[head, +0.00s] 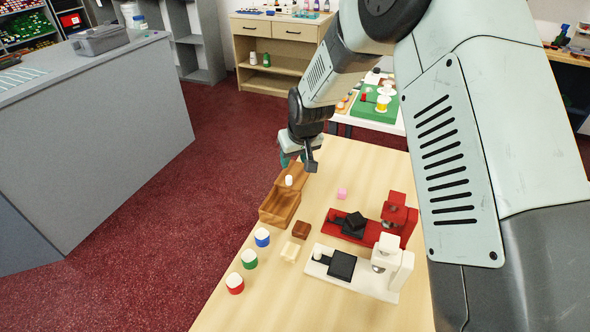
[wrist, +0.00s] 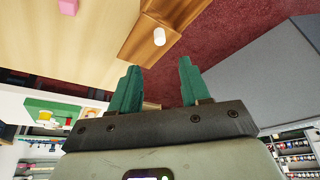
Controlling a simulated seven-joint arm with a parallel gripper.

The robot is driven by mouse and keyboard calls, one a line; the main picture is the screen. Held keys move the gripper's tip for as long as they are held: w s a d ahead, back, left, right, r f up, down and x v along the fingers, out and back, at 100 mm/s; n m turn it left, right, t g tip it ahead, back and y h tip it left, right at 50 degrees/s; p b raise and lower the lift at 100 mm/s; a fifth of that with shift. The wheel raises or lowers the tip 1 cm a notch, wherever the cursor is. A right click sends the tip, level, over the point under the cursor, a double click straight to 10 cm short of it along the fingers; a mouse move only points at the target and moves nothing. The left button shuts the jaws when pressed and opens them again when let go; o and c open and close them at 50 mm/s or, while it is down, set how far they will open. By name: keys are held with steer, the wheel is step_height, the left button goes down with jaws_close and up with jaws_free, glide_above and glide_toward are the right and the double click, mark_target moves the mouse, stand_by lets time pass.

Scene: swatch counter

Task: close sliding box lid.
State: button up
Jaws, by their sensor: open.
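The wooden box (head: 279,209) stands near the left edge of the light wood table in the head view, and part of its inside shows. Its wooden lid (head: 299,172) is slid toward the far end, with a white knob (head: 289,181) on it. The knob also shows in the wrist view (wrist: 159,36), above the dark brown lid wood. My gripper (head: 296,164) is over the far end of the lid, and its green fingers (wrist: 158,85) are apart with nothing between them. The knob is ahead of the fingertips; whether the fingers touch the lid I cannot tell.
Right of the box are a brown block (head: 301,229), a cream block (head: 290,251) and a pink cube (head: 342,193). A red machine (head: 395,221) and a white machine (head: 386,267) stand farther right. Blue (head: 262,237), green (head: 249,259) and red (head: 235,283) banded jars line the left edge.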

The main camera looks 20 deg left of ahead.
mark_target(289, 177)
steer(key=x, duration=1)
steer(key=shift+a+f, duration=0.1)
steer(key=shift+f, duration=0.25)
jaws_close()
